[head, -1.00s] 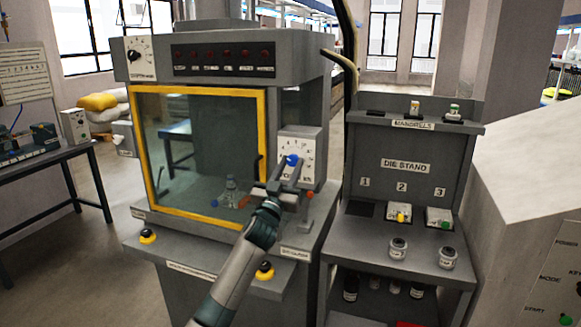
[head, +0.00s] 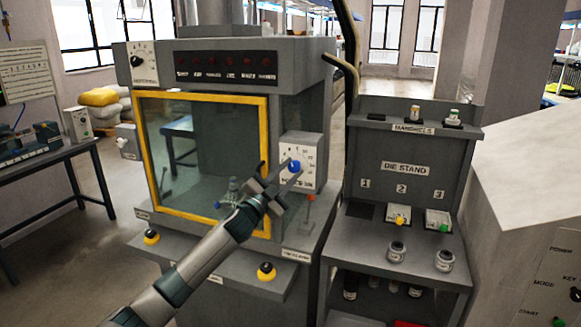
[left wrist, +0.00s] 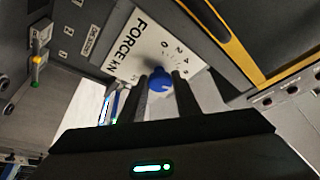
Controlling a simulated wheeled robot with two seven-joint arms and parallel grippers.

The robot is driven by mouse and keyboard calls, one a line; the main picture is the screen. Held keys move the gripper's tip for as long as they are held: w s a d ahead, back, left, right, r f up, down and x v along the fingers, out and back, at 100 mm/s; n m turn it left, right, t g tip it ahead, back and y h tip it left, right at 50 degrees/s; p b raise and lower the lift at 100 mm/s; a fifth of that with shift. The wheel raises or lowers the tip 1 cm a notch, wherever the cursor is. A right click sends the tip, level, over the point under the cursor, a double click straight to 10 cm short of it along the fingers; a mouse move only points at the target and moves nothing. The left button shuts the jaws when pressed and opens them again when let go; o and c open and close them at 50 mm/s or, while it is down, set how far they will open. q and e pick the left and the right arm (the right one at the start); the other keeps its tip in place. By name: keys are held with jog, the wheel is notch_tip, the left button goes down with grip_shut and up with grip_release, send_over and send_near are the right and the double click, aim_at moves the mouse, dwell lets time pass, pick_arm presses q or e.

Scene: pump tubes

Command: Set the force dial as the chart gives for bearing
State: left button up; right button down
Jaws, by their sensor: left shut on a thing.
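The force dial is a white plate (head: 307,152) on the right front of the grey machine, with a blue knob (head: 294,166). The left wrist view shows the plate (left wrist: 147,42) lettered FORCE kN, with small numbers round the blue knob (left wrist: 159,80). My left gripper (head: 283,172) has its fingers on either side of the knob and is shut on it. I cannot tell which number the knob points to. A white printed board (head: 22,72) at the far left may be the chart; its text is too small to read. My right gripper is not in view.
A yellow-framed window (head: 266,120) is just left of the dial. A small red-topped lever (head: 310,197) stands below the dial. The die stand (head: 440,150) with mandrels and dies is close on the right. Black-and-yellow buttons (head: 265,271) sit on the front ledge.

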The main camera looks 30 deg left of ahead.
pick_arm(q)
jog(key=m+h+p, duration=0.1)
jog(key=m, duration=0.1)
jog(key=shift+a+r+m+g, duration=0.1)
jog(key=shift+r+m+g, duration=0.05)
jog(key=shift+m+g, duration=0.2)
jog(key=shift+m+g+p, duration=0.25)
jog(key=shift+m+p, duration=0.3)
jog(key=shift+m, duration=0.1)
jog(key=o, duration=1)
